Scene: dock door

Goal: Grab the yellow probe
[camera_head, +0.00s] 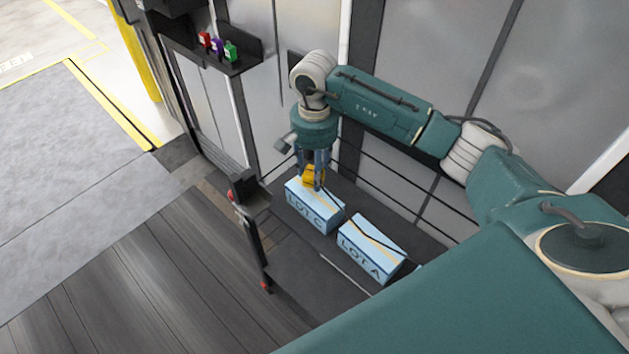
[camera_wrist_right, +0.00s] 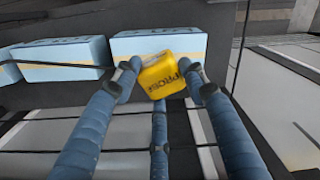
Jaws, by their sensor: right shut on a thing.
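The yellow probe (camera_head: 309,178) is between the fingers of my right gripper (camera_head: 314,172), just above or against the top of the LOT C box in the head view. In the right wrist view the probe (camera_wrist_right: 163,76) shows dark lettering reading "PROB". The blue fingers of my right gripper (camera_wrist_right: 165,82) are shut on it. The fingers hide part of the probe in the head view, and I cannot tell if it touches the box. My left gripper is not in view.
A light blue box marked LOT C (camera_head: 312,208) and another marked LOT A (camera_head: 368,252) sit on a dark surface (camera_head: 310,275) beside grey panels. A small shelf (camera_head: 240,66) holds red, purple and green items. Wooden-looking floor (camera_head: 150,275) lies clear at lower left.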

